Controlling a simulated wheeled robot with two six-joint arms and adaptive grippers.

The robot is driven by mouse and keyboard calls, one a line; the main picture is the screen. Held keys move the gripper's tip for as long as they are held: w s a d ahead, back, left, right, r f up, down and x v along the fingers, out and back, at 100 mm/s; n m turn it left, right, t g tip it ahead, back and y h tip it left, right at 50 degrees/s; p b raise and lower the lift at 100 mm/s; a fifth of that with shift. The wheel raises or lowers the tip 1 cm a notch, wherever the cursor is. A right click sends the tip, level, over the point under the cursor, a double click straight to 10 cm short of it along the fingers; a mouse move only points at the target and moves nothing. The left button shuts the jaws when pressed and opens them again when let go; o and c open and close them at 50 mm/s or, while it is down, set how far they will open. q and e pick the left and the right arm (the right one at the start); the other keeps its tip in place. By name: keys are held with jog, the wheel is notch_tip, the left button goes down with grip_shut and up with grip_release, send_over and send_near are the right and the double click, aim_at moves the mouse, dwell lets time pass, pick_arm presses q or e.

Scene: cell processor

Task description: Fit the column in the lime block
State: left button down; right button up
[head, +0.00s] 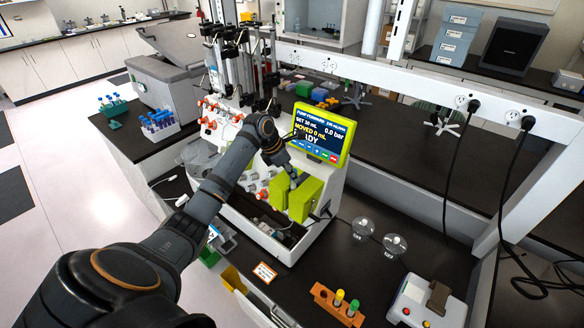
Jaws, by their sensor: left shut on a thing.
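The lime block (307,199) is on the front of the white cell processor, under its lime-framed screen (319,135). A second lime part (281,190) stands just left of it, with a narrow gap between them. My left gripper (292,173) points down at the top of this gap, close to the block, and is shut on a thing. The held thing is small and mostly hidden by the gripper and the block; it appears to be the column. I cannot tell whether it sits in the block or just above it. My right gripper is out of view.
An orange rack (337,305) with capped tubes and a white device (427,303) with buttons stand on the front bench. Two clear round dishes (364,228) lie right of the processor. Red-orange valves (208,123) and syringes rise at its left. The dark bench at right is largely clear.

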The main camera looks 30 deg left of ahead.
pick_arm(q)
jog(key=shift+f, duration=1.55)
jog(key=c, duration=1.1)
grip_release()
jog(key=v, duration=1.2)
